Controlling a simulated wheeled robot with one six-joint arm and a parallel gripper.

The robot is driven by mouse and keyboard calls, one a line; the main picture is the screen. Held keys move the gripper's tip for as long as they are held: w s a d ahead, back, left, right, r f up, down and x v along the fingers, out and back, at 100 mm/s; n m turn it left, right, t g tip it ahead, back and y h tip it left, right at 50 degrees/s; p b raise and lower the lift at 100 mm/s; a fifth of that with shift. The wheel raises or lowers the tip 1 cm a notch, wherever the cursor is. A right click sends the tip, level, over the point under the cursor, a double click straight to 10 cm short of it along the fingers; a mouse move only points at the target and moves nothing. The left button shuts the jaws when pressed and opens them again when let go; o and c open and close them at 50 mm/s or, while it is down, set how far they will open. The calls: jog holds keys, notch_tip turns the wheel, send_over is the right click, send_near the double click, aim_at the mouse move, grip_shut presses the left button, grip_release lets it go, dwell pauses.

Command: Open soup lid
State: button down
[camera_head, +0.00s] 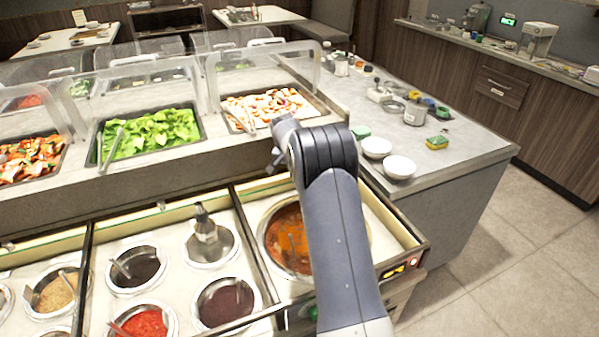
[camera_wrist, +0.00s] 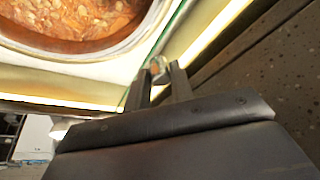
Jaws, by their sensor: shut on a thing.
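The soup well (camera_head: 290,238) holds orange-brown soup under my arm in the head view; the soup (camera_wrist: 75,18) also fills the upper left of the wrist view. The soup lid appears to be a clear pane; its green edge (camera_wrist: 176,30) runs beside the well in the wrist view. My gripper (camera_wrist: 160,76) is shut on a small knob (camera_wrist: 157,68) at that edge, apparently the lid's. In the head view my gripper (camera_head: 274,160) is small and partly hidden by my wrist, at the far side of the well. How far the lid is raised, I cannot tell.
Sauce wells (camera_head: 138,268) with spoons lie to the left. Salad trays (camera_head: 150,130) under clear guards stand behind my gripper. White bowls (camera_head: 398,167) and a sponge (camera_head: 437,142) are on the counter to the right. Floor is free at the far right.

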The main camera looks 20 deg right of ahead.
jog(key=shift+w, duration=0.15)
jog(key=c, duration=1.2)
grip_release()
jog(key=shift+c, duration=0.2)
jog(key=b+v, duration=0.1)
jog(key=v, duration=1)
jog(key=shift+f, duration=0.15)
jog(key=p+x, duration=0.1)
jog(key=x, duration=0.9)
jog(key=shift+w+d+f, duration=0.1)
jog(key=shift+d+f, duration=0.1)
jog(key=shift+f, duration=0.1)
jog(key=shift+s, duration=0.7)
